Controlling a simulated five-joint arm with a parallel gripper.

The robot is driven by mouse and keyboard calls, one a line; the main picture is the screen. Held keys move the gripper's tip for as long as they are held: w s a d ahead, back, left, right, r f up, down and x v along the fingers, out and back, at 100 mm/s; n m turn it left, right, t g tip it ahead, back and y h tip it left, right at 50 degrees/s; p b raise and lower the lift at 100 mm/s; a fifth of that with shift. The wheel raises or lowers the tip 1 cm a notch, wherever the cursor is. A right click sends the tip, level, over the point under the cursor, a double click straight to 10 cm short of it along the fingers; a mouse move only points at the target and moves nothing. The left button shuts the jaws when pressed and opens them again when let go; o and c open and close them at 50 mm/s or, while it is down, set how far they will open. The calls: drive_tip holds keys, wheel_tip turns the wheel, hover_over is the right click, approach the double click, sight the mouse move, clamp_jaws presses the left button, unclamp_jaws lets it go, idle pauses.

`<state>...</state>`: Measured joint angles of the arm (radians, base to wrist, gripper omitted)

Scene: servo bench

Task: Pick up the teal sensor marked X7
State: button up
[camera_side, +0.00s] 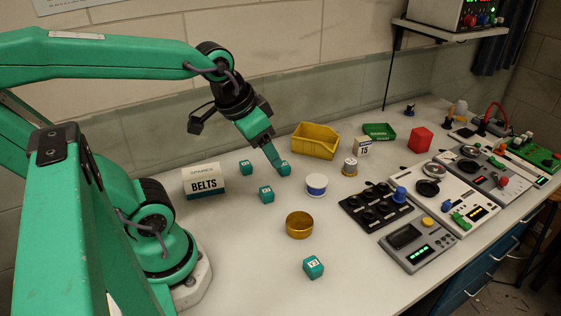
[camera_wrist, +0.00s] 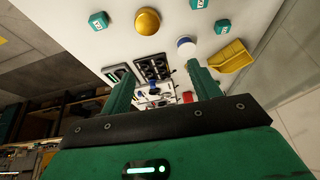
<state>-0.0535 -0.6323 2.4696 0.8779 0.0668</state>
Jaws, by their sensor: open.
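Several small teal cubes with white labels lie on the bench in the side view: one beside my fingertips (camera_side: 284,168), one behind and left (camera_side: 246,167), one nearer the camera (camera_side: 267,194) and one at the front (camera_side: 313,267). Their marks are too small to read surely, so I cannot tell which is X7. My gripper (camera_side: 275,160) points down at the first cube; I cannot tell whether it touches. In the wrist view my gripper (camera_wrist: 157,68) is open, with no teal cube between its fingers. Teal cubes show beyond at upper left (camera_wrist: 98,21) and upper right (camera_wrist: 222,26).
A BELTS box (camera_side: 204,181) stands left of the cubes. A blue-and-white tin (camera_side: 316,185), a gold tin (camera_side: 299,225) and a yellow bin (camera_side: 315,141) stand near. Control panels (camera_side: 417,244) fill the right. The front middle bench is mostly clear.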

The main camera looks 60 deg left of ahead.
drive_tip(key=w+a+f+g, duration=0.2)
drive_tip(key=w+a+f, duration=0.2)
drive_tip(key=a+f, duration=0.15)
drive_tip(key=m+g, duration=0.1)
drive_tip(key=g, duration=0.2)
approach(266, 190)
drive_tip(key=shift+s+d+f, duration=0.15)
drive_tip(key=shift+d+f, duration=0.05)
drive_tip(key=shift+d, duration=0.2)
drive_tip(key=shift+a+f, duration=0.3)
drive_tip(key=shift+f, duration=0.2)
drive_tip(key=shift+f, duration=0.1)
drive_tip(key=shift+f, duration=1.2)
drive_tip(key=shift+a+f, duration=0.15)
drive_tip(key=shift+f, duration=2.45)
drive_tip(key=shift+c, duration=0.2)
